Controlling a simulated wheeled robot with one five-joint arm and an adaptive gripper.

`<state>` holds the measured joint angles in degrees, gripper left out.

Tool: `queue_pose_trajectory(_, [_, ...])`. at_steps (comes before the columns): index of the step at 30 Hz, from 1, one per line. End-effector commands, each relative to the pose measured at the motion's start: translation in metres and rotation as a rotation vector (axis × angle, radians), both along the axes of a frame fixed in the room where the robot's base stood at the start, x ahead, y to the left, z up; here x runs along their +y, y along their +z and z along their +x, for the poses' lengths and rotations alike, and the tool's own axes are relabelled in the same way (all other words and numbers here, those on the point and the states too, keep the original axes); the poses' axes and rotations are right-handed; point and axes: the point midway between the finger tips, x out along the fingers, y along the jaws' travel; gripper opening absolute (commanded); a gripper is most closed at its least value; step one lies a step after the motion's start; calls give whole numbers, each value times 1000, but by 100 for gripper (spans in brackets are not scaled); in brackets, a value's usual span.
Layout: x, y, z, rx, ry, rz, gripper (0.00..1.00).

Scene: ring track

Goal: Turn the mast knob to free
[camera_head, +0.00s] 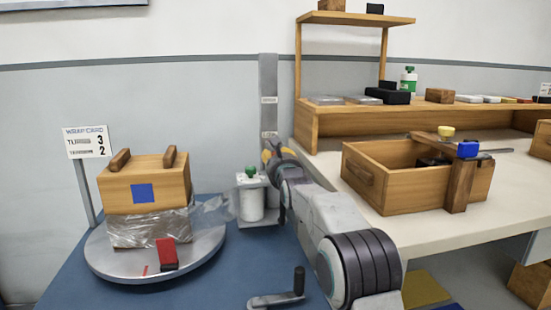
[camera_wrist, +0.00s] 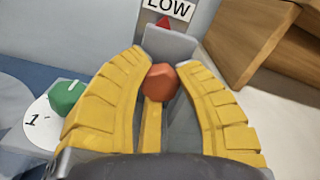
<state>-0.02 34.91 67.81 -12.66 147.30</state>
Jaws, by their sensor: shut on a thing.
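The grey mast (camera_head: 268,80) stands against the wall behind the blue floor area, with small labels on it. In the wrist view, an orange-red faceted knob (camera_wrist: 161,82) sits between the yellow fingers of my gripper (camera_wrist: 163,75), which is shut on it. A "LOW" label (camera_wrist: 168,9) and a red pointer (camera_wrist: 165,23) show just beyond the knob. In the head view my gripper (camera_head: 269,152) is at the mast, and the knob is hidden there. Lettering for free is not visible.
A white roll (camera_head: 251,205) with a green knob (camera_head: 251,171) stands left of my gripper. Clear film runs from it toward the wrapped wooden box (camera_head: 145,185) on a round turntable (camera_head: 200,255). A workbench (camera_head: 430,225) with a wooden drawer box (camera_head: 380,193) is at right.

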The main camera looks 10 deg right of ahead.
Motion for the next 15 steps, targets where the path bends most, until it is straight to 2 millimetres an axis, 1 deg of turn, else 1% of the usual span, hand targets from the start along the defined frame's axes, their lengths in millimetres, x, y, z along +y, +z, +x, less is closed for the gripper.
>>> queue_pose_trajectory(1, [1,3,0,-5,2,-1,0])
queue_pose_trajectory(15, [2,3,0,-6,2,-23,0])
